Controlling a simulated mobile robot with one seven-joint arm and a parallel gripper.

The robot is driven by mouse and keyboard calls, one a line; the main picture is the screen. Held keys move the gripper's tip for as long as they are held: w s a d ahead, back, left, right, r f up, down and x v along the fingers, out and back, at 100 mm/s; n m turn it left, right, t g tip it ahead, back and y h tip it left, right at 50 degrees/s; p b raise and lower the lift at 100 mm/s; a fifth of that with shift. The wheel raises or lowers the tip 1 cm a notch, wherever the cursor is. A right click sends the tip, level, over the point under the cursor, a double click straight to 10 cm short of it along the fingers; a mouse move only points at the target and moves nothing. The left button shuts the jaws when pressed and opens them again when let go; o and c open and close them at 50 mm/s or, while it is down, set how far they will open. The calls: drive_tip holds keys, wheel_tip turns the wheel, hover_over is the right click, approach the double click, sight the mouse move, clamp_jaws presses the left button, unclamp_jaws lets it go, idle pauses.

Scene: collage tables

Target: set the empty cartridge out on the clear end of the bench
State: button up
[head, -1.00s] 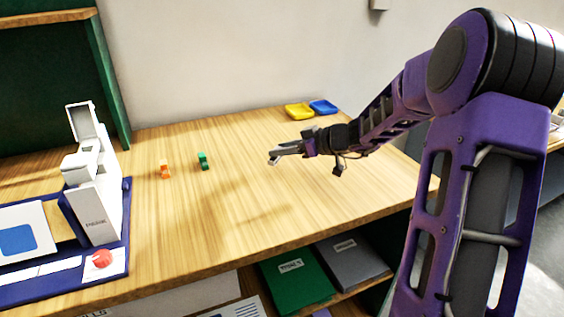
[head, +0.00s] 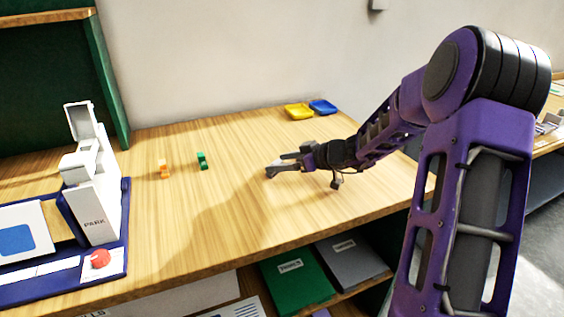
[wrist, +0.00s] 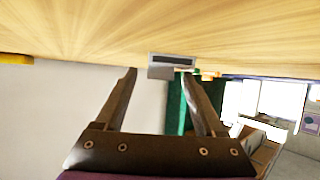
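A small grey block with a dark slot (wrist: 172,60), which looks like the cartridge, is at the fingertips in the wrist view, against the bench top. My gripper (wrist: 160,75) has its fingers spread there, with a gap between the left finger and the block. Whether the block touches the right finger I cannot tell. In the head view my gripper (head: 273,166) is low over the middle right of the wooden bench (head: 230,235).
A white device (head: 97,195) stands on a blue base with a red button (head: 98,259) at the left. Small orange (head: 164,169) and green (head: 202,161) pieces stand mid-bench. Yellow (head: 298,111) and blue (head: 323,106) trays lie at the back. The bench front is clear.

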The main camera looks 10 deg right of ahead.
drive_tip(key=shift+r, duration=0.25)
drive_tip(key=v, duration=1.2)
drive_tip(key=shift+s+f, duration=0.1)
